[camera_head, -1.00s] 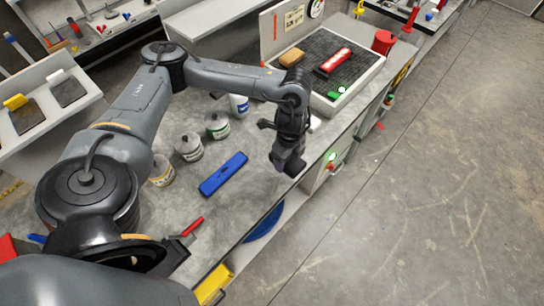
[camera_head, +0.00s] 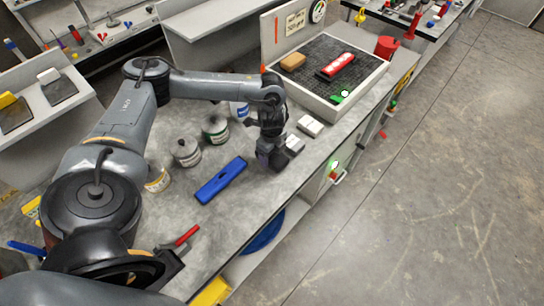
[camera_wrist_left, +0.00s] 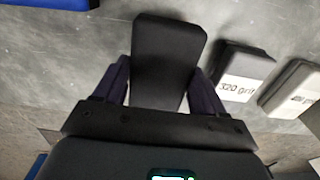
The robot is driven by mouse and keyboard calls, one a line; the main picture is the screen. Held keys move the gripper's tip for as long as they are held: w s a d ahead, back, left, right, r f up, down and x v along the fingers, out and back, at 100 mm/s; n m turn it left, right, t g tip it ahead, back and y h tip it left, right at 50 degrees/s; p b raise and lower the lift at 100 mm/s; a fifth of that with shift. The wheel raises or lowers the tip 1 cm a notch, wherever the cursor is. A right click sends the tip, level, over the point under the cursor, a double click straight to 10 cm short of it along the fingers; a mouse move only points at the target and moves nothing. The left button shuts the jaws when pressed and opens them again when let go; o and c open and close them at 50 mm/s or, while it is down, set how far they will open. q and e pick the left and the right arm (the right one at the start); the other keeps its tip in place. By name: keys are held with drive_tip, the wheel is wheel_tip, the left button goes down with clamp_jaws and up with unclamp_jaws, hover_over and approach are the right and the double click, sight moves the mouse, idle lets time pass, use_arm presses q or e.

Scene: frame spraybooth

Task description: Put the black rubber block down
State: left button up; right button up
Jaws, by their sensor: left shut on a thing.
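The black rubber block (camera_wrist_left: 168,50) is between the two fingers of my left gripper (camera_wrist_left: 165,92) in the left wrist view. The gripper is shut on it, and the block sticks out past the fingertips. In the head view my left gripper (camera_head: 272,158) is low over the front part of the grey workbench (camera_head: 240,205), right of the blue sanding block (camera_head: 221,180). The block is mostly hidden there by the gripper. I cannot tell whether it touches the bench. My right gripper is not in view.
A block labelled 320 grit (camera_wrist_left: 240,72) and another labelled block (camera_wrist_left: 295,90) lie close to the right in the wrist view. Several cans (camera_head: 187,152) stand left of the gripper. A mat tray (camera_head: 368,78) stands behind. The bench's front edge is close by.

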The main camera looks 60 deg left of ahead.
use_arm(q)
drive_tip(key=shift+f, duration=0.65)
drive_tip(key=shift+f, duration=0.15)
drive_tip(key=o, duration=0.9)
drive_tip(key=shift+o, duration=0.2)
drive_tip(key=shift+r, duration=0.6)
wheel_tip(320, 180, up, 6)
drive_tip(key=shift+r+p, duration=0.15)
drive_tip(key=shift+p, duration=0.6)
wheel_tip(320, 180, up, 4)
drive_tip(key=p, duration=0.2)
drive_tip(key=shift+p, duration=0.35)
drive_tip(key=shift+r+p, duration=0.45)
